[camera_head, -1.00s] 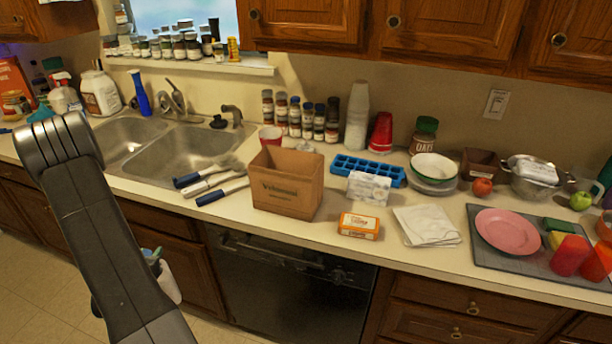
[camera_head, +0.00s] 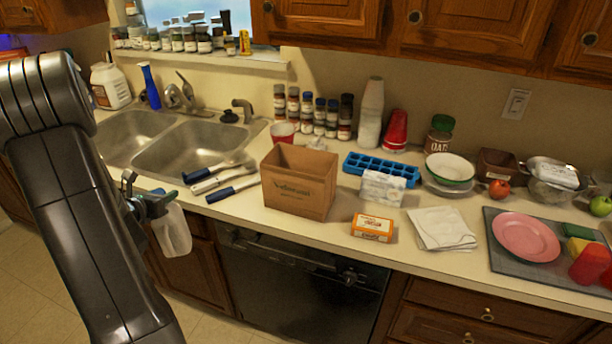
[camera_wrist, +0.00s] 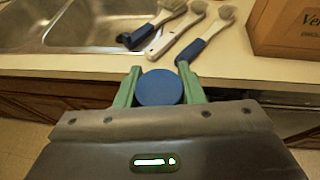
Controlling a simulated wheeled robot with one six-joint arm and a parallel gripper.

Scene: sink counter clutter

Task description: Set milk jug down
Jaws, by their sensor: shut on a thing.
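The milk jug (camera_head: 173,232) is whitish and translucent and hangs in front of the counter's front edge, below the sink. My gripper (camera_head: 150,200) is shut on it near its top and holds it in the air. In the wrist view, the jug's round blue cap (camera_wrist: 160,88) shows between the two green fingers of my gripper (camera_wrist: 160,86). The rest of the jug is hidden there. The beige counter (camera_head: 340,240) lies behind and above the jug.
Several brushes (camera_head: 215,180) lie on the counter just beyond the jug, in front of the double sink (camera_head: 185,148). A brown box (camera_head: 298,182) stands right of them. An orange box (camera_head: 372,227) and a white cloth (camera_head: 440,229) lie farther right. Bare counter shows between these.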

